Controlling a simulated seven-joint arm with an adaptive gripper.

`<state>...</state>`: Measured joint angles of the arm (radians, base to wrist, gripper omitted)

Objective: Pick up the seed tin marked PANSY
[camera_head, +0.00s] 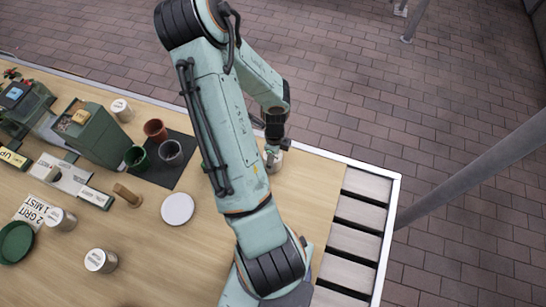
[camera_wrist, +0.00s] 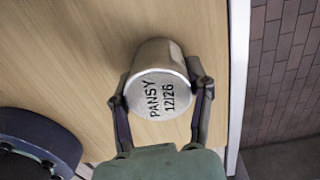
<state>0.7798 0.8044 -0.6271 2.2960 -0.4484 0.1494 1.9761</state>
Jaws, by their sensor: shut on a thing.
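The seed tin marked PANSY 12/26 (camera_wrist: 160,98) is a round silver tin, its lettered end facing the camera in the wrist view. My gripper (camera_wrist: 158,88) is shut on it, one finger on each side. In the head view, my gripper (camera_head: 273,148) is over the bench's far right part, and my arm hides much of the area around it. I cannot tell whether the tin touches the bench or is held just above it.
Other pale tins stand at the back (camera_head: 121,110), left (camera_head: 62,219) and front left (camera_head: 100,260). A white disc (camera_head: 177,208) lies nearby. Slats (camera_head: 355,215) edge the right.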

